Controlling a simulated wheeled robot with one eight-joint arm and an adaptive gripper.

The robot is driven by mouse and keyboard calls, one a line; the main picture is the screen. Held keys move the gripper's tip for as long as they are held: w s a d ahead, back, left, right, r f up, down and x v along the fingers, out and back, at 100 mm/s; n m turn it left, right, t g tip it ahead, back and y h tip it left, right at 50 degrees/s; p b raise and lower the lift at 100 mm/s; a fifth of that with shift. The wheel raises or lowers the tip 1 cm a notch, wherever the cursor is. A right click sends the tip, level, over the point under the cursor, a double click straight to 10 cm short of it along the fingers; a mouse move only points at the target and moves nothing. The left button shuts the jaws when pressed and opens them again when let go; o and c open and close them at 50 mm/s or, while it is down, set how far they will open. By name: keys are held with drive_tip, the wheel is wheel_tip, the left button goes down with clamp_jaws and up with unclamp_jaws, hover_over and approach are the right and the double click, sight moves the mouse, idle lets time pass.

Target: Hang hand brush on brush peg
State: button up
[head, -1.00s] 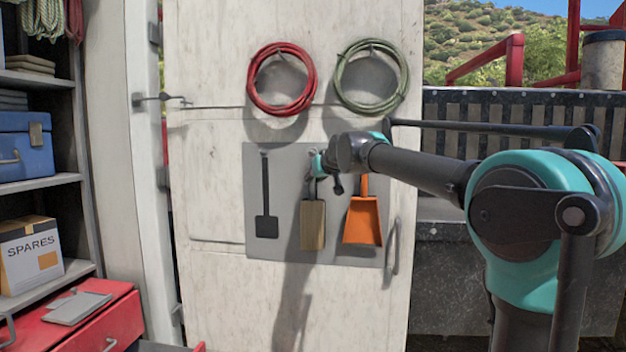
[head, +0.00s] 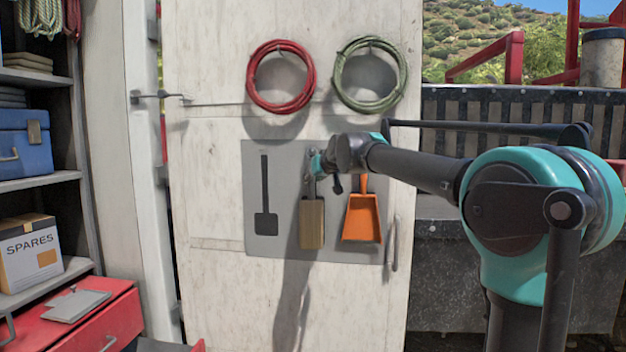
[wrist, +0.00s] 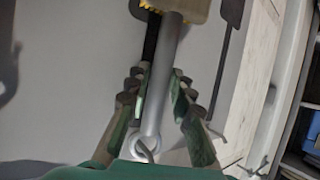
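The hand brush (head: 312,224) has a tan wooden head and a grey handle (wrist: 161,85). It hangs head down in front of the grey board (head: 281,246) on the white door, between a black tool shape and an orange dustpan. My gripper (wrist: 162,72) has its fingers on both sides of the handle, close against it. A ring (wrist: 146,147) at the handle's end lies near my palm. A thin curved metal piece, perhaps the brush peg, shows at the ring; I cannot tell whether it passes through. In the head view my gripper (head: 316,166) covers the handle's upper part.
The black tool shape (head: 265,222) is left of the brush and the orange dustpan (head: 361,218) is close on its right. Red rope (head: 253,80) and green rope (head: 338,80) coils hang above. A door handle (head: 395,245) is at right; shelves stand at left.

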drive_tip(key=o, duration=0.4)
drive_tip(key=shift+c, duration=0.2)
drive_tip(key=v, duration=1.2)
drive_tip(key=s+d+f+m+g+h, duration=0.1)
drive_tip(key=s+d+f, duration=0.35)
drive_tip(key=f, duration=0.55)
drive_tip(key=s+d+f+m+g+h, duration=0.1)
drive_tip(key=s+d+f+g, duration=0.3)
drive_tip(key=f, duration=0.7)
drive_tip(key=s+d+f+m+t+h, duration=0.1)
drive_tip(key=s+d+f, duration=0.1)
drive_tip(key=d+f, duration=0.6)
drive_tip(key=s+d+f+m+g+h, duration=0.1)
drive_tip(key=s+d+f, duration=0.2)
drive_tip(key=s+f, duration=0.7)
drive_tip(key=s+d+f+m+g+h, duration=0.1)
drive_tip(key=s+d+f, duration=0.3)
drive_tip(key=s+f, duration=0.7)
wheel_tip(320, 180, down, 2)
drive_tip(key=shift+f+g+h, duration=0.1)
drive_tip(key=shift+g+h, duration=0.2)
drive_tip(key=shift+g, duration=0.4)
drive_tip(key=shift+d, duration=0.1)
